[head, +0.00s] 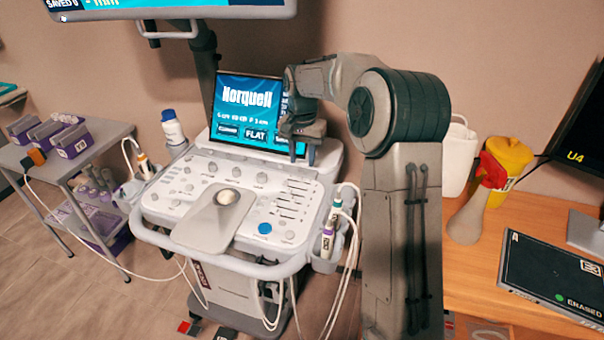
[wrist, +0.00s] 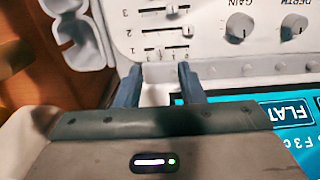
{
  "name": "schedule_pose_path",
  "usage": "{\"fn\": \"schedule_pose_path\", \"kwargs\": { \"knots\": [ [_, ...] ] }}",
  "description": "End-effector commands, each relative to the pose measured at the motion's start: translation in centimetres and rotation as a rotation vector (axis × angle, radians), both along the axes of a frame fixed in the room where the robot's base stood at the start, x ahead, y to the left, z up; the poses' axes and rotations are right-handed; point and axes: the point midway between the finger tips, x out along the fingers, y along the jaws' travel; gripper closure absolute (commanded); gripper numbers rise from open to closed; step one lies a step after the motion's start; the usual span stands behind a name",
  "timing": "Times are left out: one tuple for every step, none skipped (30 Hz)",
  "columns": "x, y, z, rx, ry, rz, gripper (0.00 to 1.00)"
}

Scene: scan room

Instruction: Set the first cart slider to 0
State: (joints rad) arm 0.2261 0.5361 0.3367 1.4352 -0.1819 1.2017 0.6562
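The cart's white control panel (head: 215,195) has a bank of horizontal sliders (head: 291,200) on its right side. In the wrist view the panel appears upside down, with slider rows (wrist: 165,32) marked 1, 2 and 3. Row 1 is the nearest to my fingers; its knob is not clear to me. Row 2's knob (wrist: 187,30) sits toward the right of its slot. My gripper (wrist: 158,70) is open, its two dark fingers apart with nothing seen held between them. In the head view my gripper (head: 296,150) is in front of the screen, behind the sliders.
The lit screen (head: 248,108) stands close to my gripper. GAIN (wrist: 240,25) and DEPTH (wrist: 293,24) knobs are beside the sliders. Probe holders (head: 330,240) with cables hang at the cart's right. A wooden desk (head: 480,275) is at right, a grey side cart (head: 75,160) at left.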

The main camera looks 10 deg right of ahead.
Motion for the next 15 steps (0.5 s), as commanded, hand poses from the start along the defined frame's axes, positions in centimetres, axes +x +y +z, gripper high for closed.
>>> {"fn": "schedule_pose_path", "kwargs": {
  "knots": [
    [-0.1,0.0,-1.2,0.001,0.003,0.000,0.65],
    [-0.1,0.0,-1.8,0.000,0.004,0.000,0.65],
    [-0.1,0.0,-2.5,0.001,0.003,0.000,0.65],
    [-0.1,0.0,-3.0,0.001,0.003,0.000,0.65],
    [-0.1,0.0,-3.5,0.001,0.003,0.000,0.65],
    [-0.1,0.0,-4.1,0.001,0.003,0.001,0.65],
    [-0.1,0.0,-4.5,0.000,0.002,0.001,0.65],
    [0.0,0.0,-4.8,0.000,0.001,0.001,0.65],
    [0.0,0.0,-5.2,0.000,0.000,0.000,0.65],
    [0.0,0.0,-5.4,0.000,0.000,0.000,0.65],
    [0.0,0.0,-5.6,0.000,0.001,0.000,0.65],
    [0.0,0.0,-5.8,0.000,0.001,0.000,0.65],
    [0.0,0.0,-5.9,0.000,0.000,-0.001,0.65],
    [0.0,0.0,-6.0,0.001,-0.001,-0.001,0.65],
    [0.0,0.0,-6.1,0.001,-0.001,-0.001,0.65]
  ]
}}
